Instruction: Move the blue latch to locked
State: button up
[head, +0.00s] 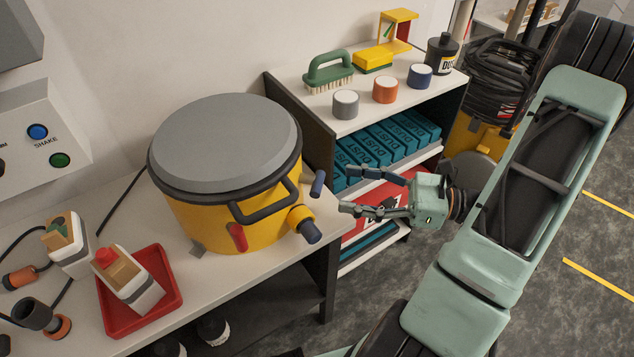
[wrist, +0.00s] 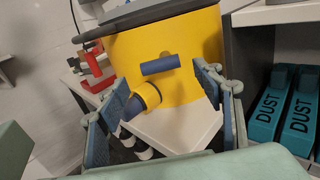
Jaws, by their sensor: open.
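A yellow drum (head: 215,222) with a grey lid stands on the bench. The blue latch (head: 317,184) is a short dark-blue bar on the drum's right side. In the wrist view the blue latch (wrist: 160,64) lies nearly level across the yellow wall, above the spout (wrist: 142,101) with its dark-blue end. My gripper (head: 345,189) is open and empty, just right of the latch, with its fingers pointing at the drum. In the wrist view the latch shows between my two spread fingers (wrist: 163,82), farther off and apart from them.
The spout (head: 304,222) sticks out below the latch, with a black handle (head: 265,205) and red latch (head: 238,236) to its left. A shelf (head: 345,125) with teal DUST boxes stands behind my gripper. A red tray (head: 172,280) sits at the bench's front left.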

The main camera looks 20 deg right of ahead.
aim_at(318, 180)
jog(key=x, duration=0.7)
jog(key=shift+w+a+b, duration=0.15)
jog(key=shift+a+b, duration=0.15)
jog(key=shift+c, duration=0.4)
jog(key=c, duration=1.1)
